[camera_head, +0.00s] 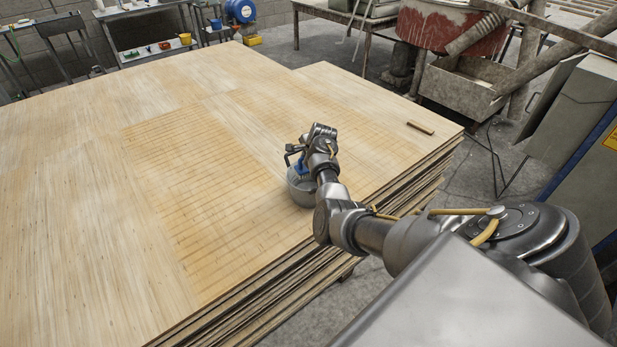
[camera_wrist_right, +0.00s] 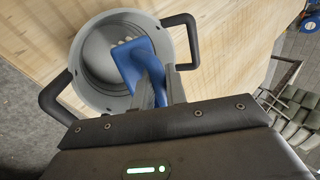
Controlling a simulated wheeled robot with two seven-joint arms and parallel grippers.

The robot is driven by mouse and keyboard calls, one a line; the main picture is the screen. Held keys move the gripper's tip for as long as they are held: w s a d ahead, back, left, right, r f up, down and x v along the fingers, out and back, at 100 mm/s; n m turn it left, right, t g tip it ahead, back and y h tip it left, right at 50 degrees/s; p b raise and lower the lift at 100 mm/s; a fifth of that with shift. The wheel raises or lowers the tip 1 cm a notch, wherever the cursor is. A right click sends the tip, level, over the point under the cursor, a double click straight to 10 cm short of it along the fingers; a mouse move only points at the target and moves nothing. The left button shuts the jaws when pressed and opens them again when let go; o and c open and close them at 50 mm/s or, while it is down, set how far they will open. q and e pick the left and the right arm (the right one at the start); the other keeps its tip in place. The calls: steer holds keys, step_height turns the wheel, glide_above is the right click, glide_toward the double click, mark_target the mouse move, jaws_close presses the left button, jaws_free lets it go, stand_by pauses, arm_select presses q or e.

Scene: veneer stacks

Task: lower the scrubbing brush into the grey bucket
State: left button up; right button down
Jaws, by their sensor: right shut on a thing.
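The grey bucket (camera_head: 301,191) stands upright on the veneer stack, near its front edge. In the right wrist view the bucket (camera_wrist_right: 88,72) shows its round opening and two dark handles. The scrubbing brush (camera_wrist_right: 136,62) is blue, and my right gripper (camera_wrist_right: 163,80) is shut on it. The brush overlaps the bucket opening, with its broad end toward the bucket's inside; how deep it reaches is unclear. In the head view a bit of the blue brush (camera_head: 299,168) shows at the bucket's top, below my right gripper (camera_head: 303,158), which partly hides it. My left gripper is not in view.
The veneer stack (camera_head: 90,180) is wide and mostly bare left of the bucket. A small wooden block (camera_head: 421,128) lies near its right edge. A grey cabinet (camera_head: 578,110) and a red tub (camera_head: 435,28) stand beyond the stack at the right.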

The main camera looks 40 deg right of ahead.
mark_target(306, 177)
steer(key=shift+f+b, duration=2.4)
steer(key=shift+f, duration=1.2)
steer(key=shift+f+b, duration=1.1)
steer(key=shift+f, duration=0.3)
steer(key=c, duration=1.3)
jaws_free()
steer(key=shift+c, duration=0.2)
steer(key=p+v, duration=0.1)
steer(key=v, duration=0.9)
steer(key=shift+s+r+p, duration=0.25)
steer(key=shift+r+p, duration=0.1)
